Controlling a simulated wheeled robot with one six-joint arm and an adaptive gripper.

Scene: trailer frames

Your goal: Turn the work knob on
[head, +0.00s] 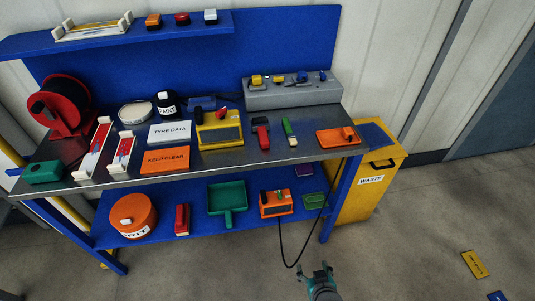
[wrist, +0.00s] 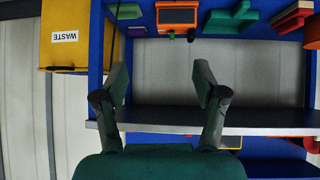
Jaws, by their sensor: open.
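A grey control box (head: 293,92) stands at the back right of the bench top, with several small yellow, dark and blue controls along it. I cannot tell which one is the work knob, or its setting. A yellow device (head: 219,131) on the bench has a small red knob (head: 220,113) on top. My gripper (head: 316,270) is open and empty, low in front of the bench and apart from all of these. In the wrist view its spread fingers (wrist: 161,82) face the bench, which appears upside down; the grey box is not clearly visible there.
The lower shelf carries an orange device (head: 276,204) with a hanging cable (head: 282,245). A yellow waste bin (head: 365,190) stands at right. Floor in front is mostly clear.

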